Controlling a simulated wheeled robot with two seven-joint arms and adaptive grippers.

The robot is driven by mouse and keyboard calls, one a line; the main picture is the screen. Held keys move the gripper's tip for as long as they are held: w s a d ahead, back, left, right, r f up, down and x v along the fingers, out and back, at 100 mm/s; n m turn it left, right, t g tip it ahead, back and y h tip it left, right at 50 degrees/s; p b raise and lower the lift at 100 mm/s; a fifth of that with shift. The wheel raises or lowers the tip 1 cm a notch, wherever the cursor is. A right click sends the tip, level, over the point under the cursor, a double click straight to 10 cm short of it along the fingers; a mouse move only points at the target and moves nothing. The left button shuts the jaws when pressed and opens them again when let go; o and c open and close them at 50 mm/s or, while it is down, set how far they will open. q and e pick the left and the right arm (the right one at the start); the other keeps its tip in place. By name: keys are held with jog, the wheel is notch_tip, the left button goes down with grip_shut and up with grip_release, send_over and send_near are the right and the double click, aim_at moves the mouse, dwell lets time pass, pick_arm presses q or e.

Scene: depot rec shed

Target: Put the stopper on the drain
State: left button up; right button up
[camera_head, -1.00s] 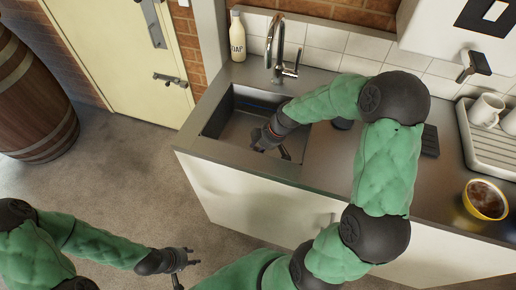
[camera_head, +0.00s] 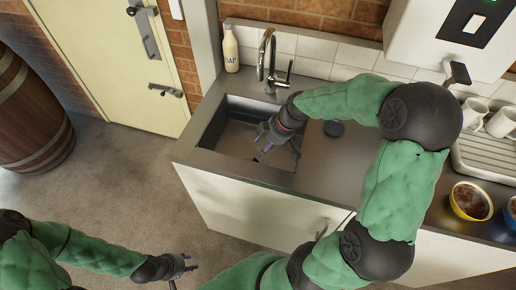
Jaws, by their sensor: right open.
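The steel sink (camera_head: 212,131) is set into the counter, with the tap (camera_head: 268,62) behind it. My right gripper (camera_head: 272,152) reaches into the sink from the right, with its fingers apart and nothing visible between them. The drain cannot be made out; my right gripper and arm cover part of the basin.
A soap bottle (camera_head: 231,50) stands behind the sink. A drying rack (camera_head: 478,158) with mugs is at the right, with a yellow bowl (camera_head: 469,201) in front of it. A barrel (camera_head: 28,120) stands at the far left. A wall heater (camera_head: 455,35) hangs above the counter.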

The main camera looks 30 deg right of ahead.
jog(key=shift+v, duration=1.2)
dwell(0.4)
